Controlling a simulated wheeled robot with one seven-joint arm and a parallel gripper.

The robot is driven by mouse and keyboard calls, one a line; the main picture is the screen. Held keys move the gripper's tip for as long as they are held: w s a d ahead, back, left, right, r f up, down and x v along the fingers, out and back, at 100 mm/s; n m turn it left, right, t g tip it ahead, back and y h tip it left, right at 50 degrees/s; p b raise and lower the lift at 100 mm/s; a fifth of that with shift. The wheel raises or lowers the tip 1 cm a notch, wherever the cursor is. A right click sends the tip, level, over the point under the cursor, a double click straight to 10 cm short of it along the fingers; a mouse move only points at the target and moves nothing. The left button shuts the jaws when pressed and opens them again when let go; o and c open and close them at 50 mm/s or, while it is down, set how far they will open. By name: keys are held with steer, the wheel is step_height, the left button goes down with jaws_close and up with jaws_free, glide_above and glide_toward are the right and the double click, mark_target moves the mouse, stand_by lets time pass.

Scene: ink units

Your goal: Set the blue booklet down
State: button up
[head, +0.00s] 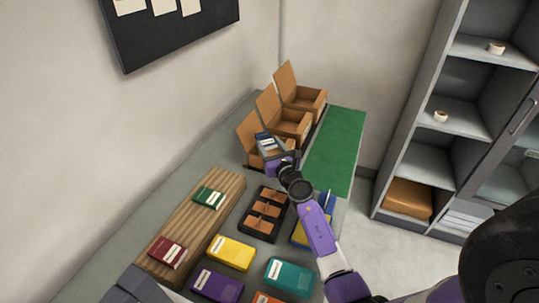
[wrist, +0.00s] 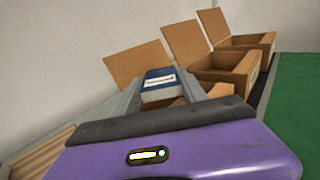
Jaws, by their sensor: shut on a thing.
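The blue booklet (head: 264,139) has a white label and is held over the nearest open cardboard box (head: 248,130). It also shows in the wrist view (wrist: 158,76), tilted between the fingers. My gripper (head: 268,147) is shut on it; its two fingers also show in the wrist view (wrist: 160,92), on either side of the booklet. The box's raised lid (wrist: 137,67) is behind and left of the booklet. The booklet and gripper hide most of this box's inside, so I cannot tell whether the booklet touches it.
Two more open boxes, middle (head: 290,123) and far (head: 308,97), stand behind. A green mat (head: 338,140) is clear on the right. A slatted wooden board (head: 190,226), a black tray (head: 248,228) and a yellow booklet (head: 231,252) lie nearer. Grey shelves (head: 425,160) stand right.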

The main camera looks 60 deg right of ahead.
steer(key=shift+f+b, duration=0.7)
steer(key=shift+f, duration=0.55)
steer(key=shift+f+b, duration=0.45)
steer(key=shift+f, duration=0.2)
steer(key=o, duration=1.4)
steer(key=shift+c, duration=0.2)
steer(key=shift+r, duration=0.3)
steer(key=v, duration=0.8)
steer(key=p+v, duration=0.1)
steer(key=v, duration=0.3)
steer(key=shift+r, duration=0.35)
